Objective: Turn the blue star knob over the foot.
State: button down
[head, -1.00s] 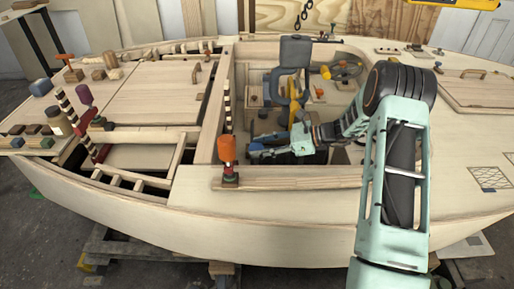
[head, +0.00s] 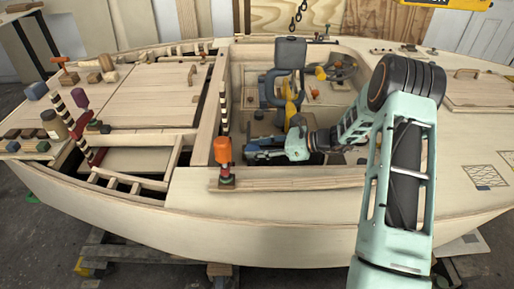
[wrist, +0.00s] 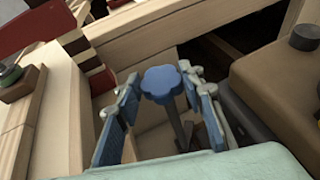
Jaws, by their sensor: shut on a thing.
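The blue star knob (wrist: 161,82) shows in the wrist view, standing on a dark stem. My gripper (wrist: 160,98) has its blue fingers on both sides of the knob and is shut on it. In the head view my gripper (head: 252,150) reaches down into the open cockpit, just right of an orange-topped post. The knob cannot be made out in that view.
The orange-topped post (head: 223,152) stands on the near cockpit edge.

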jog(key=shift+r+m+t+h, duration=0.1)
jog(key=shift+m+t+h, duration=0.2)
jog(key=shift+m+t, duration=0.55)
jog(key=c, duration=1.7)
grip_release()
jog(key=shift+o, duration=0.2)
jog(key=v, duration=1.2)
